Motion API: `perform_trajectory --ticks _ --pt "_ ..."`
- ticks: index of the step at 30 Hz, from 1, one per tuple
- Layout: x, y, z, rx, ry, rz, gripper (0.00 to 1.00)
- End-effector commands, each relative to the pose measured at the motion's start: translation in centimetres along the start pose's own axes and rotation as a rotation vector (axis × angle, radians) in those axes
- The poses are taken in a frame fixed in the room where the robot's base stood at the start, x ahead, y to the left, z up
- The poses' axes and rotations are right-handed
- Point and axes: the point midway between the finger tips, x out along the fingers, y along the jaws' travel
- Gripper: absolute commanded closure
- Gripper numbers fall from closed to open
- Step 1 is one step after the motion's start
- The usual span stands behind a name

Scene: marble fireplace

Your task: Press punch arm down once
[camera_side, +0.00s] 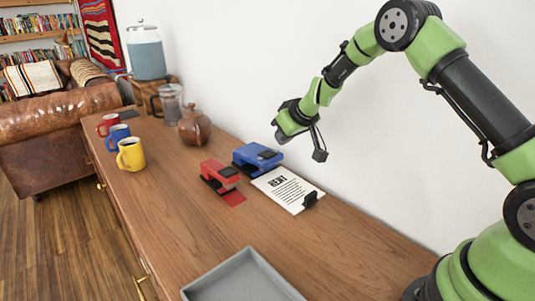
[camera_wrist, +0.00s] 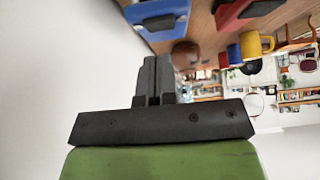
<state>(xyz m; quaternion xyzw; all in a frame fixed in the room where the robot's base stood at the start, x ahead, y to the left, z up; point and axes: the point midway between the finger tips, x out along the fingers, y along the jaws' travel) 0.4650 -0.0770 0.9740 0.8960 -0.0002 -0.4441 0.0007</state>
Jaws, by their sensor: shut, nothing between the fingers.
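A blue desk punch-like device (camera_side: 257,157) stands on the wooden sideboard, at the far edge of a printed white sheet (camera_side: 285,187). A red device of similar shape (camera_side: 219,176) stands to its left, over a small red sheet. I cannot tell for sure which one is the punch. Both also show at the top of the wrist view, the blue device (camera_wrist: 158,18) and the red device (camera_wrist: 248,10). My gripper (camera_side: 282,139) is in the air above and right of the blue device, touching nothing. Its dark fingers (camera_wrist: 156,78) are together and empty.
A grey tray (camera_side: 204,292) lies at the front of the sideboard. A black clip (camera_side: 310,199) sits on the white sheet. A brown teapot (camera_side: 194,126), a glass press (camera_side: 171,103) and yellow mug (camera_side: 131,155) stand farther back. A white wall (camera_side: 240,60) runs behind the sideboard.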

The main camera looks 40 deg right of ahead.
Motion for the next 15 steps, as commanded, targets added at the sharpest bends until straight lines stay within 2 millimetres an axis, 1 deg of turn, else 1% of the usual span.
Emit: perform_trajectory --ticks 9,15 --pt "3.8 0.0 0.1 -0.001 -0.003 -0.001 1.00" --pt "5.8 0.0 0.1 0.001 -0.002 -0.001 1.00"
